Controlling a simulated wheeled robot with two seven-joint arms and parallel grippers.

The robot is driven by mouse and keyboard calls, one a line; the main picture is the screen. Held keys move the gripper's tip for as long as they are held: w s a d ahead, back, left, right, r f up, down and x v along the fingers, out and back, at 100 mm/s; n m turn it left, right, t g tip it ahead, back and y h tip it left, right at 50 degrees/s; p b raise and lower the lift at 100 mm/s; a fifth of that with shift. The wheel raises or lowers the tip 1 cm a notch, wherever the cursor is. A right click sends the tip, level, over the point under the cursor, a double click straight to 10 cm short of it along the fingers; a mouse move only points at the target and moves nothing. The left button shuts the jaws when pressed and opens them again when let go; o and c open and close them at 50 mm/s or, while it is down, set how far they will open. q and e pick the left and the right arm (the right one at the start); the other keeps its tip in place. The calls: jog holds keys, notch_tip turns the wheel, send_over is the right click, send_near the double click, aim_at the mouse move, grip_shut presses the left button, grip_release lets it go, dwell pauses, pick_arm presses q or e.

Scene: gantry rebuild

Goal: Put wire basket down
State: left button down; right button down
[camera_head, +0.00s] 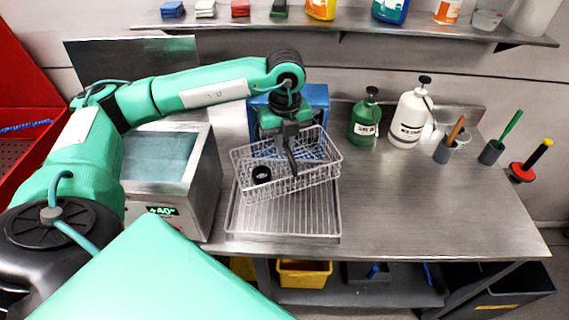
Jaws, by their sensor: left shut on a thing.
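A wire basket (318,176) of bare metal hangs tilted from my left gripper (291,165), its right end higher than its left. My left gripper points down and is shut on the basket at its middle; the exact grip is partly hidden by the fingers. A black ring-like part (261,174) lies inside the basket at the left. A draining rack (290,222) of metal bars lies on the steel bench below the basket. I cannot tell whether the basket touches the rack. My right gripper is not in view.
A heated bath (165,160) with a +40° display stands left of the rack. A blue box (318,100) stands behind the basket. A green bottle (365,120) and white bottle (408,115) stand at the back right. The bench right of the rack (420,205) is clear.

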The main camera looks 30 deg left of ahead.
pick_arm(q)
jog(key=p, duration=0.1)
send_over(285, 171)
notch_tip(285, 171, down, 4)
jog(key=shift+f, duration=0.2)
notch_tip(285, 171, down, 3)
jog(key=shift+s+f+p, duration=0.1)
jog(key=shift+f+p, duration=0.1)
jog(key=shift+p, duration=0.4)
jog(key=shift+f, duration=0.4)
jog(key=c, duration=1.4)
grip_release()
jog(key=shift+c, duration=0.2)
jog(key=shift+r+b, duration=0.4)
jog(key=shift+r, duration=0.1)
notch_tip(285, 171, up, 10)
jog(key=b, duration=0.3)
jog(key=shift+d+r+b, duration=0.1)
jog(key=shift+r+b, duration=0.1)
jog(key=shift+b, duration=0.15)
jog(key=shift+r, duration=0.35)
